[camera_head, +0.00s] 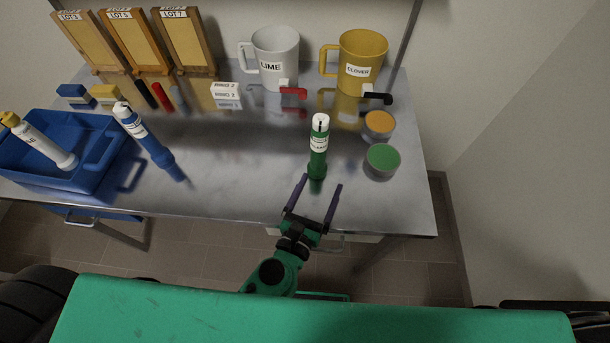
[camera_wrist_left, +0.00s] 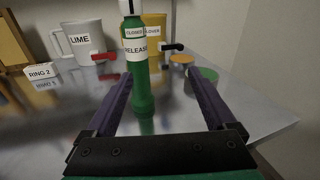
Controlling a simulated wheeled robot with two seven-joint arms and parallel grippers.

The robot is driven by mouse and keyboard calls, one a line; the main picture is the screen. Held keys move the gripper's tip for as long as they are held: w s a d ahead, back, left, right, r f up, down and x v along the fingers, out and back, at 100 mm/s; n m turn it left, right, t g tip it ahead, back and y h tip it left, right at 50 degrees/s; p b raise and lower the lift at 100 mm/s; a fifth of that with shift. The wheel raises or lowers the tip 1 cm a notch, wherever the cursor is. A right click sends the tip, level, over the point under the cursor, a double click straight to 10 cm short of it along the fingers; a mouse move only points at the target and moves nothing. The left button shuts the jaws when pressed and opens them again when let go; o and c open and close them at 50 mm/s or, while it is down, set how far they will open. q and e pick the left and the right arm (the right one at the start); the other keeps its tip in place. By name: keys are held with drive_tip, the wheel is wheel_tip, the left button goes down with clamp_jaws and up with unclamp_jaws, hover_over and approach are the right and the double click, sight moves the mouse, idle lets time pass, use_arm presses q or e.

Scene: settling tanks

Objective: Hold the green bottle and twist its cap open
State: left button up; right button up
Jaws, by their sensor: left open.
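The green bottle (camera_head: 318,163) stands upright on the metal table, right of the middle. Its white cap (camera_head: 320,122) carries a dark mark and sits on top. In the left wrist view the bottle (camera_wrist_left: 138,85) shows white labels, one reading RELEASE; the cap (camera_wrist_left: 131,7) is cut by the top edge. My left gripper (camera_head: 320,183) is open and empty at the table's front edge, just in front of the bottle. In the left wrist view, its fingers (camera_wrist_left: 157,78) point toward the bottle, which stands beyond them, nearer the left finger. My right gripper is not seen.
A grey LIME jug (camera_head: 275,50) and yellow CLOVER jug (camera_head: 362,55) with taps stand behind. Orange (camera_head: 379,122) and green (camera_head: 383,157) round containers are to the right. A blue bottle (camera_head: 143,135) and blue tray (camera_head: 100,140) are left. The tabletop between the blue and green bottles is clear.

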sight(317, 145)
use_arm(q)
drive_tip(key=shift+t+y, duration=0.4)
drive_tip(key=shift+y, duration=0.3)
drive_tip(key=w, duration=0.4)
drive_tip(key=w+r, duration=0.1)
drive_tip(key=w, duration=0.8)
drive_tip(key=shift+w+a+r, duration=0.3)
drive_tip(key=shift+r, duration=0.1)
drive_tip(key=shift+s, duration=0.1)
clamp_jaws()
unclamp_jaws()
drive_tip(key=v, duration=1.2)
